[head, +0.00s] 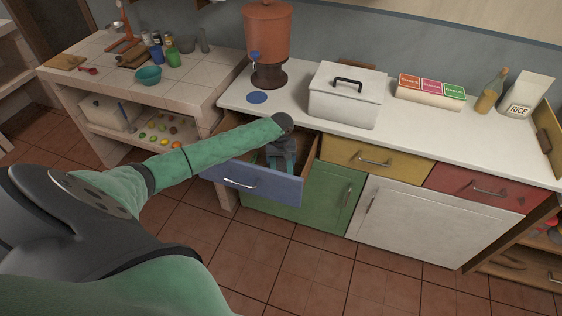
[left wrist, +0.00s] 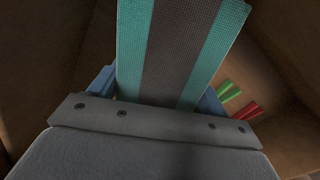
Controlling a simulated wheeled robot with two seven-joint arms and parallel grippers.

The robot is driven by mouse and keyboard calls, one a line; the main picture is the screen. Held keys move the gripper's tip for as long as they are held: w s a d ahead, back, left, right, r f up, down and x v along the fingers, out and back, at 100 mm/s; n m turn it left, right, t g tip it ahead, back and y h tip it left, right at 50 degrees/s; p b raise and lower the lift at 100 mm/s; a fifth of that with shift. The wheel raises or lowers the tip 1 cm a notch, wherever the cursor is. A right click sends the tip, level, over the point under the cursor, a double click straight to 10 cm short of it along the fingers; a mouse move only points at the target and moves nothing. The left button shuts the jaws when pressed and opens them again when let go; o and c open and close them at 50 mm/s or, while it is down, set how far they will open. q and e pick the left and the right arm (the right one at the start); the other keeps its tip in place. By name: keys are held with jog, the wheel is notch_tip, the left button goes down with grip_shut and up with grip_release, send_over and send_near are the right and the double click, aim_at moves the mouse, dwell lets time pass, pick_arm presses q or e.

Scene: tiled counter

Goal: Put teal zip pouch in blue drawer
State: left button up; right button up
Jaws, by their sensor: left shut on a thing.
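The blue drawer (head: 252,183) is pulled open below the counter. I cannot tell whether the pouch touches the drawer floor. My right gripper is not in view.
Red (left wrist: 247,110) and green (left wrist: 229,91) items lie on the drawer floor beside the pouch. A white lidded box (head: 345,100) and an orange dispenser (head: 267,35) stand on the counter above. The yellow drawer (head: 375,160) and red drawer (head: 480,187) are shut.

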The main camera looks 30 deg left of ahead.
pick_arm(q)
jog(key=shift+f, duration=0.55)
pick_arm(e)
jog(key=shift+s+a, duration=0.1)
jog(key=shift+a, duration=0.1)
pick_arm(q)
jog(key=o, duration=1.1)
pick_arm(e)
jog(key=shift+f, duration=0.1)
pick_arm(q)
jog(key=shift+r, duration=0.3)
notch_tip(320, 180, up, 6)
jog(key=shift+f+b, duration=0.15)
jog(key=shift+b, duration=0.95)
jog(key=shift+r, duration=0.75)
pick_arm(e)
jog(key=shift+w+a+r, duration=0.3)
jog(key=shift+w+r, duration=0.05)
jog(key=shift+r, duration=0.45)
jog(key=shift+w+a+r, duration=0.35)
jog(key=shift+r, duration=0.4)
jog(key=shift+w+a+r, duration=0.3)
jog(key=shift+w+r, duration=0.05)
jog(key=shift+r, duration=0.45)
